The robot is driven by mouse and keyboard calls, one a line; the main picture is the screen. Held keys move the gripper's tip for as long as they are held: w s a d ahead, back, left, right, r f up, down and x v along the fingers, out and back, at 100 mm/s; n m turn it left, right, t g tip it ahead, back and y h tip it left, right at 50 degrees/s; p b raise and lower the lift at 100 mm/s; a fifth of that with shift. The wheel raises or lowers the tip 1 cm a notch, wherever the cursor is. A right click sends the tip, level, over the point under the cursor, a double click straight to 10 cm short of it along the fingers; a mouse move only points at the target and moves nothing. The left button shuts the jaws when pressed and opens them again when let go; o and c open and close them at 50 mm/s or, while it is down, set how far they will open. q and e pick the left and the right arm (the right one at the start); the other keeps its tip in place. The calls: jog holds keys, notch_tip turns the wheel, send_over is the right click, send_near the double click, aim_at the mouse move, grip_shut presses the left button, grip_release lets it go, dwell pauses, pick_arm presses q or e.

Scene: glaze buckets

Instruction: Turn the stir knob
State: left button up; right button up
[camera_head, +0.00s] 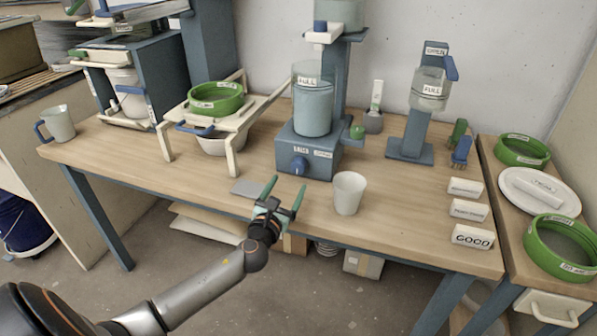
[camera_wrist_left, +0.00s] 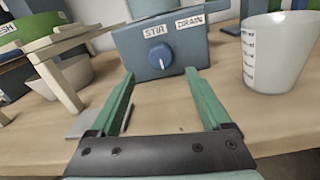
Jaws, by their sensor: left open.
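The stir knob (camera_head: 299,165) is a round blue dial on the front of a blue-grey base unit (camera_head: 322,150). In the left wrist view the knob (camera_wrist_left: 159,56) has a white pointer line and sits below a STIR label (camera_wrist_left: 155,31). A DRAIN label (camera_wrist_left: 190,22) is to its right. My left gripper (camera_head: 286,187) has green fingers and is open and empty. It is in front of and below the knob, apart from it. In the left wrist view the knob shows between and beyond the fingertips. My right gripper is not in view.
A white cup (camera_head: 348,193) stands right of my left gripper. A clear container (camera_head: 313,105) marked FULL sits on the base unit. A grey plate (camera_head: 248,188) lies at the table's front edge. A white stand (camera_head: 232,122) holds a green sieve (camera_head: 215,98) to the left.

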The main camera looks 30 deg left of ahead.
aim_at(297, 169)
pick_arm(q)
jog(key=b+x, duration=0.1)
jog(key=x, duration=0.6)
jog(key=shift+w, duration=0.4)
jog(key=shift+c, duration=0.3)
grip_shut()
